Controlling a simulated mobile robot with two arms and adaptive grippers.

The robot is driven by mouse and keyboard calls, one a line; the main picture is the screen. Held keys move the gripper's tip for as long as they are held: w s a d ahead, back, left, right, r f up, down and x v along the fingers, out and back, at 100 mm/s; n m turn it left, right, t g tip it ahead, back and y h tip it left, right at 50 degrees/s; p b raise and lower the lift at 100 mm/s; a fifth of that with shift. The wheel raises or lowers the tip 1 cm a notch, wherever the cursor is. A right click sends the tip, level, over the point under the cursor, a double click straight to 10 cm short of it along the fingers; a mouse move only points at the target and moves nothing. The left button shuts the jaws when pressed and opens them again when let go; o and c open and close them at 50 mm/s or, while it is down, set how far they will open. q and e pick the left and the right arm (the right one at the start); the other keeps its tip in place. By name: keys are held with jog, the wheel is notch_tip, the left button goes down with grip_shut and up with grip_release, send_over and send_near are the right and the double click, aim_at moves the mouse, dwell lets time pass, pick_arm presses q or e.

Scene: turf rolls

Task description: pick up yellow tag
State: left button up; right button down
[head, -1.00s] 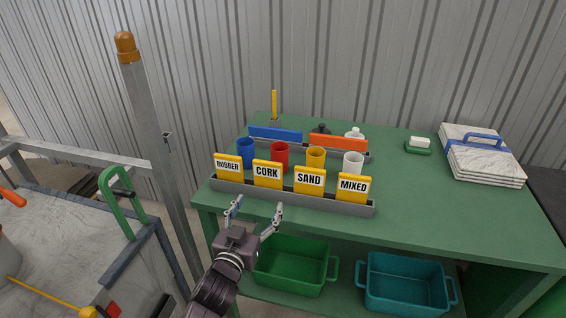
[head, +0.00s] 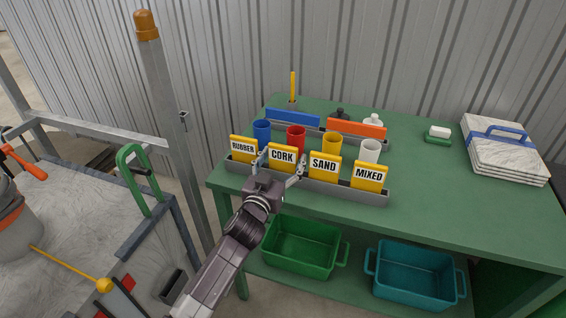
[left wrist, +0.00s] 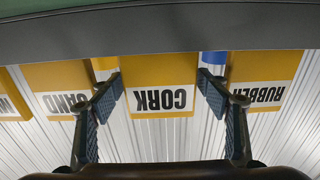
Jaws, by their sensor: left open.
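Several yellow tags with white label panels stand upright in a grey rack (head: 320,187) along the front edge of the green table. They read RUBBER (head: 243,149), CORK (head: 283,156), SAND (head: 324,166) and MIXED (head: 369,176). My left gripper (head: 277,169) is open in front of the CORK tag, with one finger toward each side of it. In the left wrist view the CORK tag (left wrist: 160,80) shows upside down between the two open fingers, with a gap on both sides. My right gripper is not in view.
Blue (head: 262,131), red (head: 296,138), yellow (head: 332,144) and white (head: 370,151) cups stand behind the tags. A rear rack holds a blue bar (head: 292,117) and an orange bar (head: 357,128). Green (head: 300,248) and teal (head: 414,272) bins sit below. A grey post (head: 175,130) stands left.

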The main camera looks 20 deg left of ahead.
pick_arm(q)
jog(key=shift+c, duration=0.5)
jog(key=c, duration=0.9)
jog(key=shift+r, duration=0.1)
